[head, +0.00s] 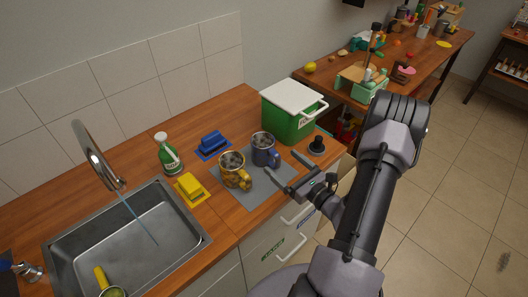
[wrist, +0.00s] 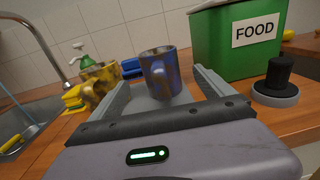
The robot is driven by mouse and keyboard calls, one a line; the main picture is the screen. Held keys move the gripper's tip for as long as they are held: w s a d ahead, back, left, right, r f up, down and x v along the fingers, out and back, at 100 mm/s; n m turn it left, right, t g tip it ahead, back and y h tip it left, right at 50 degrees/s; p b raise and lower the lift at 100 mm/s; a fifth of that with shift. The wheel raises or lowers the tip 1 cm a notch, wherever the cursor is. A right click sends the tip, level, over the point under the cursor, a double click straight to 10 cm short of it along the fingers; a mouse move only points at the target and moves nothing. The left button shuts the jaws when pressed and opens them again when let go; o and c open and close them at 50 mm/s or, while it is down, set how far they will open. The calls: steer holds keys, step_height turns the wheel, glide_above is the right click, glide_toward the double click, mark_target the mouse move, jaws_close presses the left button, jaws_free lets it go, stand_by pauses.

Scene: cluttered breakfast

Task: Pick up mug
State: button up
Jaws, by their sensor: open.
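Two mugs stand upright on a grey mat (head: 260,192) on the wooden counter. One is a dark blue mug (head: 264,150) with brownish patches, and its handle faces my gripper; it also shows in the wrist view (wrist: 160,76), in line with the gap between my fingers. The other is a yellow mug (head: 233,170) with dark patches, to the left; it also shows in the wrist view (wrist: 97,84). My gripper (head: 272,177) is open and empty, in front of the blue mug at the counter's front edge. Whether a finger touches the mug cannot be told.
A green food bin (head: 287,122) with a white lid stands behind right of the mugs. A black plunger-like stopper (head: 317,145) is right.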

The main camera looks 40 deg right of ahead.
mark_target(267, 153)
steer(key=w, duration=0.2)
steer(key=w+b, duration=0.1)
steer(key=w, duration=0.3)
steer(key=shift+w+a+f, duration=0.15)
steer(key=shift+w+f, duration=0.1)
jaws_close()
